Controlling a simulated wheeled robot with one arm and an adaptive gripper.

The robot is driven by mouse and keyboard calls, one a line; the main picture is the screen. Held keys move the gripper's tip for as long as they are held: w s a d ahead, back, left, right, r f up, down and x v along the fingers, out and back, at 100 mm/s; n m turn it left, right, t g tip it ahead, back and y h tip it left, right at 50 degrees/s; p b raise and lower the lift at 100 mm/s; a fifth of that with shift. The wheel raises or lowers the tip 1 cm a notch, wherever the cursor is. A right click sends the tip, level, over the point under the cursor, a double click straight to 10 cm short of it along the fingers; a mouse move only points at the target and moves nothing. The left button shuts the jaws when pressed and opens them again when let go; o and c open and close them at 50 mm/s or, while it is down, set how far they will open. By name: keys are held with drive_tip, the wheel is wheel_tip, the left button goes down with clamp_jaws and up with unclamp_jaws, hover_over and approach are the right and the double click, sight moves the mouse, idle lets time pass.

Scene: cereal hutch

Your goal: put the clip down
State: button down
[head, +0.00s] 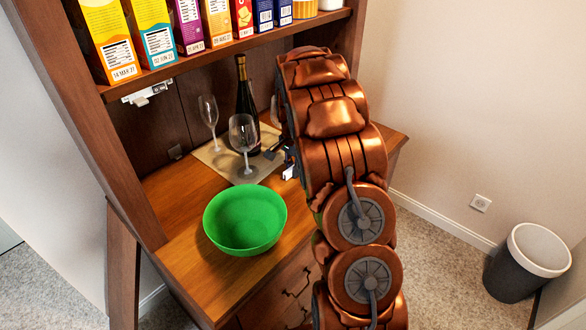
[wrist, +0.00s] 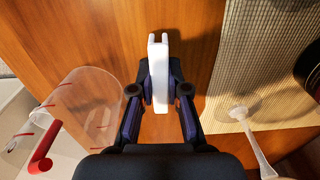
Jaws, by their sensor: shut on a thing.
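The white clip (wrist: 159,75) is upright between the fingers of my gripper (wrist: 159,92) in the wrist view. The fingers press on it from both sides. In the head view a small white bit of the clip (head: 288,172) shows beside my gripper (head: 282,156), largely hidden by my arm. The clip is over the wooden counter (wrist: 110,30); I cannot tell whether it touches the wood.
A woven mat (wrist: 262,60) with a dark bottle (head: 246,105) and two wine glasses (head: 242,135) (head: 209,112) lies beside the clip. A clear red-marked cup (wrist: 85,105) stands on the other side. A green bowl (head: 245,220) sits at the counter's front. Boxes (head: 108,40) fill the shelf above.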

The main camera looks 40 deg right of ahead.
drive_tip(key=c, duration=1.4)
unclamp_jaws()
drive_tip(key=shift+s+a+f, duration=0.1)
drive_tip(key=shift+s+f, duration=0.05)
drive_tip(key=shift+f, duration=0.45)
drive_tip(key=shift+o, duration=1.2)
drive_tip(key=shift+f, duration=0.1)
drive_tip(key=shift+r, duration=0.35)
